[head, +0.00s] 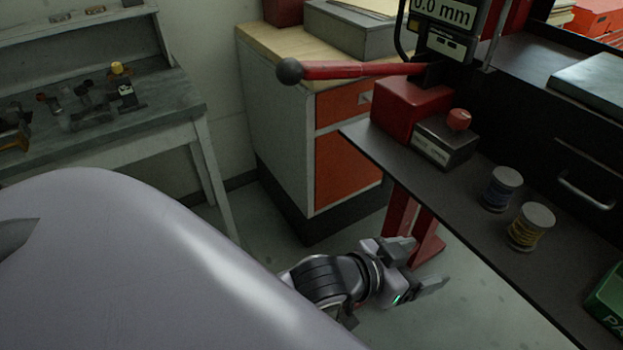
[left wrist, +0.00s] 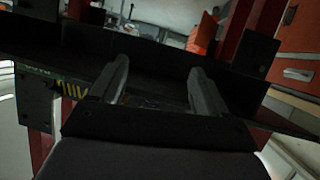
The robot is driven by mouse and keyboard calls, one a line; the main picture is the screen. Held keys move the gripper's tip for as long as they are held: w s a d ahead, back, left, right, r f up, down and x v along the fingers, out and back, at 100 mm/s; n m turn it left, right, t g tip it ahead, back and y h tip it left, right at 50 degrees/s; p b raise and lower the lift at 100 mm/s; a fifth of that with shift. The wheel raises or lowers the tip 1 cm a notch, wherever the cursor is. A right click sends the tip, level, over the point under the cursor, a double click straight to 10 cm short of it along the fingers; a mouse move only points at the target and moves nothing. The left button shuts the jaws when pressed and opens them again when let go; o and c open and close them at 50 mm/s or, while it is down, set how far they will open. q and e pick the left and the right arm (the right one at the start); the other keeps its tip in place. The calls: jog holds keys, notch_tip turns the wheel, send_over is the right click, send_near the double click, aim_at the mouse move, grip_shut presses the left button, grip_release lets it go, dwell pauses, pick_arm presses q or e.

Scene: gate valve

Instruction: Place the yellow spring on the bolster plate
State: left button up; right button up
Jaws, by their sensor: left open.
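The yellow spring (head: 528,230), a yellow coil with a pale round cap, stands upright on the dark bench shelf (head: 470,215) at the right in the head view. My left gripper (head: 418,266) is open and empty, left of the spring and apart from it, off the shelf's front edge. In the left wrist view the two fingers (left wrist: 160,88) are spread with a dark edge behind them; I cannot pick out the spring for certain there. I cannot clearly identify the bolster plate. My right gripper is not in view.
A blue spring (head: 502,189) stands just behind the yellow one. A box with a red button (head: 446,142) and a red press lever (head: 350,71) are farther back. A green box (head: 608,298) lies at the right. An orange-fronted cabinet (head: 345,150) stands left of the bench.

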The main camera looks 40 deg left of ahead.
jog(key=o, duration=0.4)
pick_arm(q)
jog(key=s+a+f+n+y, duration=0.1)
jog(key=s+a+f+y, duration=0.1)
jog(key=s+a+f, duration=0.4)
jog(key=s+a+f+n+g+y, duration=0.1)
jog(key=s+a+f+y, duration=0.1)
jog(key=s+a+f, duration=0.4)
notch_tip(320, 180, down, 5)
jog(key=shift+s+a+r+g, duration=0.15)
jog(key=shift+s+g, duration=0.15)
